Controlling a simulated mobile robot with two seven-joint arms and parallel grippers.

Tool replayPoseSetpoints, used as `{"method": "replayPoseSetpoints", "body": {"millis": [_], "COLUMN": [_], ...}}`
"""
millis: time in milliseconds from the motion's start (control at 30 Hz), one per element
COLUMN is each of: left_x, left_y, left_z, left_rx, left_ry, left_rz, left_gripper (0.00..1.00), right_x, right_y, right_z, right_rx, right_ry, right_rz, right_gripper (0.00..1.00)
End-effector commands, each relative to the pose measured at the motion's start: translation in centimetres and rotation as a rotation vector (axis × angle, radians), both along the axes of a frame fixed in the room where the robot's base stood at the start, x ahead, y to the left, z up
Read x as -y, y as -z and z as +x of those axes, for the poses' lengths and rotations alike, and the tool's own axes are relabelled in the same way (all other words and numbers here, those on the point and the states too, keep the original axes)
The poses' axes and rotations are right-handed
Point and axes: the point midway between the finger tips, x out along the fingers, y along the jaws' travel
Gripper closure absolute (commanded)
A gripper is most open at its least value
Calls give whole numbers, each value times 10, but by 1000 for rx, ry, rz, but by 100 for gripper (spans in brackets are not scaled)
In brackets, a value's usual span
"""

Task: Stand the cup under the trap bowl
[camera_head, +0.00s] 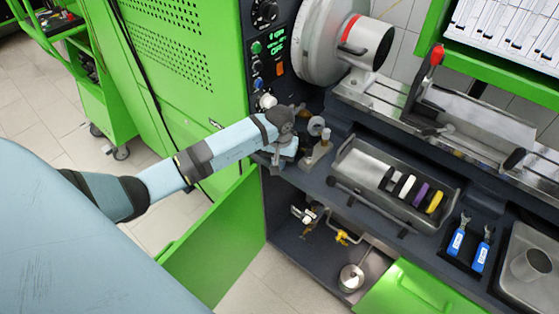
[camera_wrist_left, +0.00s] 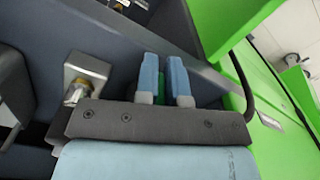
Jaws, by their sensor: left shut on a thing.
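A grey metal cup-like cylinder (camera_head: 531,264) stands in a metal basin at the far right of the head view. Inside the open cabinet below the bench, a round metal bowl (camera_head: 351,278) sits low; I cannot tell for sure whether it is the trap bowl. My left gripper (camera_head: 285,154) is at the bench's left front edge, above the cabinet opening and far from the cup. In the left wrist view its blue fingers (camera_wrist_left: 165,82) are closed around a small green thing (camera_wrist_left: 160,88), mostly hidden between them. My right gripper is not in view.
A green door (camera_head: 210,245) stands open at the cabinet's left. Pipe fittings with a yellow valve handle (camera_head: 342,238) are inside. A metal tray (camera_head: 350,165) with several coloured rings and two blue-handled tools (camera_head: 458,240) are on the bench.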

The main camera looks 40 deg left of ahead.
Motion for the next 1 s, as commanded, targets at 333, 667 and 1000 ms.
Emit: {"method": "replayPoseSetpoints", "body": {"millis": [333,667,1000], "left_x": [0,-1,-1], "left_y": [3,-8,-79], "left_z": [0,1,1], "left_rx": [0,3,4], "left_ry": [0,1,2], "left_rz": [-1,2,2], "left_gripper": [65,65,65], "right_x": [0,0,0], "right_y": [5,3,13], "right_z": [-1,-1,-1], "right_rx": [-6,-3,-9], "right_ry": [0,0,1], "right_rz": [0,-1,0], "right_gripper": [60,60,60]}}
